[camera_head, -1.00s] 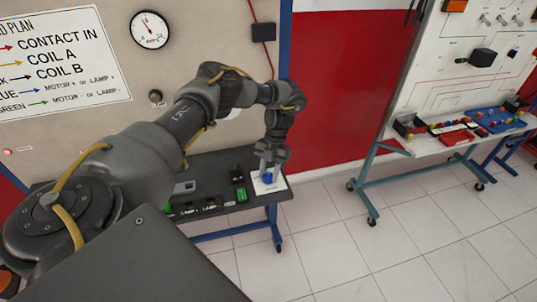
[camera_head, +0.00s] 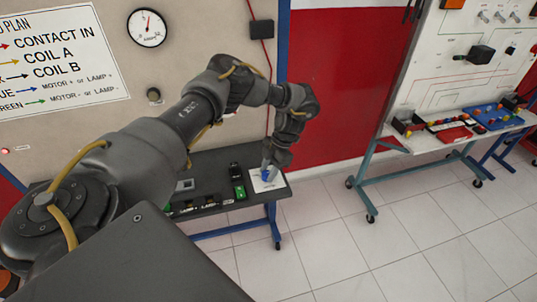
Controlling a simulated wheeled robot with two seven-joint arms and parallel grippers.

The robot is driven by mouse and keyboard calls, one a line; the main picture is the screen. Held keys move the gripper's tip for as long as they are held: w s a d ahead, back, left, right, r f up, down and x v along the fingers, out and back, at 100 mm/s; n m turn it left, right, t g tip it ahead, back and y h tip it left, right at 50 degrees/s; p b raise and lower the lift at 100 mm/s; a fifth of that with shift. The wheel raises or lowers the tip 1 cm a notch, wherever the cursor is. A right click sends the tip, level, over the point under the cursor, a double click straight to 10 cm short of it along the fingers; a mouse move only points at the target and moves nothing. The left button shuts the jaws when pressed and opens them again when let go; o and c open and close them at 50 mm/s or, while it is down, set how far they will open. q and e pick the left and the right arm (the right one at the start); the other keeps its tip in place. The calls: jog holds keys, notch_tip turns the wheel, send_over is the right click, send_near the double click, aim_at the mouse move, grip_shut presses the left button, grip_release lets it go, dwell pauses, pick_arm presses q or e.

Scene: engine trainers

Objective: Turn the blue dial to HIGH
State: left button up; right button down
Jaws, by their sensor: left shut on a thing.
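The blue dial (camera_head: 267,175) sits on a white plate (camera_head: 278,184) at the right end of the dark bench. My left gripper (camera_head: 268,167) reaches down from above and is shut on the blue dial. The fingers and wrist hide much of the dial, and the markings on the plate are too small to read. The round gauge (camera_head: 147,27) on the wall panel has its needle pointing nearly straight up. My right gripper is not in view.
Left of the plate, the bench (camera_head: 225,160) carries a black and green switch (camera_head: 238,185) and small labelled modules (camera_head: 205,203). A second trainer table (camera_head: 440,142) with coloured parts stands at the right. Tiled floor (camera_head: 340,235) lies open between.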

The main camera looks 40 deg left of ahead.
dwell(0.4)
pick_arm(q)
jog(key=o, duration=0.9)
jog(key=shift+o, duration=0.3)
jog(key=b+v, duration=0.1)
jog(key=v, duration=0.9)
jog(key=shift+r+b, duration=0.35)
jog(key=shift+r, duration=0.05)
jog(key=shift+f, duration=0.1)
